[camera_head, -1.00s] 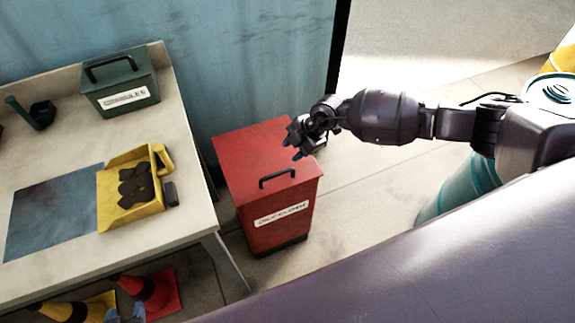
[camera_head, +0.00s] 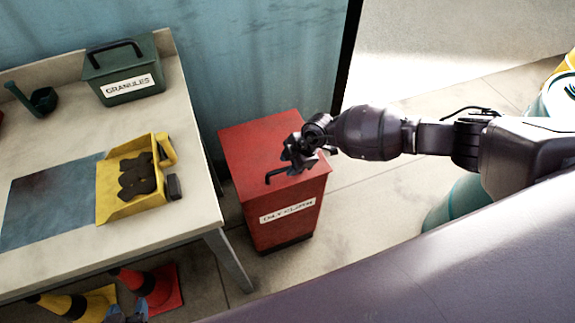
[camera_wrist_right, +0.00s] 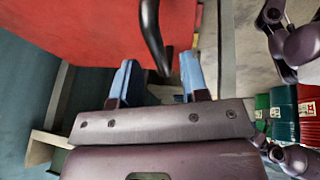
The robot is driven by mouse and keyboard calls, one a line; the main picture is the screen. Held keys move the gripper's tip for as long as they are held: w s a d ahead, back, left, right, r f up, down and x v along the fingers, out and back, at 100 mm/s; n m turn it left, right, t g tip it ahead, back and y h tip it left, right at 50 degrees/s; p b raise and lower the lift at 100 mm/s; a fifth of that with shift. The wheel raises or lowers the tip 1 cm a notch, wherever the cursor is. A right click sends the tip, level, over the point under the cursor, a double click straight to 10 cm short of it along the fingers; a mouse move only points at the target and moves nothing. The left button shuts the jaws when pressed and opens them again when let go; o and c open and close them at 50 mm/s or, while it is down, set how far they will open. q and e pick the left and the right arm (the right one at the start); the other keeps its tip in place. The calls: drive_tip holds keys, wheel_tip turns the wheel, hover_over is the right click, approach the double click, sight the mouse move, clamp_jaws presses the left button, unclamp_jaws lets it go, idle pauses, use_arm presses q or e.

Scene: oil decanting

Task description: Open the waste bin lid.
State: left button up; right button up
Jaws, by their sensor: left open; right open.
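The red waste bin (camera_head: 285,218) stands on the floor right of the workbench, with its flat lid (camera_head: 255,145) shut. A black bar handle (camera_head: 277,177) sits near the lid's front edge. My right gripper (camera_head: 300,165) is open just above the handle and hides its right part. In the right wrist view the handle (camera_wrist_right: 152,35) reaches down between the two blue fingers of the right gripper (camera_wrist_right: 157,78), with a gap on each side. My left gripper (camera_head: 128,314) shows only its open blue fingertips at the bottom edge, beside the cones.
A teal drum (camera_head: 460,205) is at the right. Floor right of the bin is clear.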

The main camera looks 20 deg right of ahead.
drive_tip(key=shift+w+a+f, duration=0.15)
drive_tip(key=shift+a+f, duration=0.1)
drive_tip(key=shift+f, duration=0.35)
drive_tip(key=shift+c, duration=0.3)
clamp_jaws()
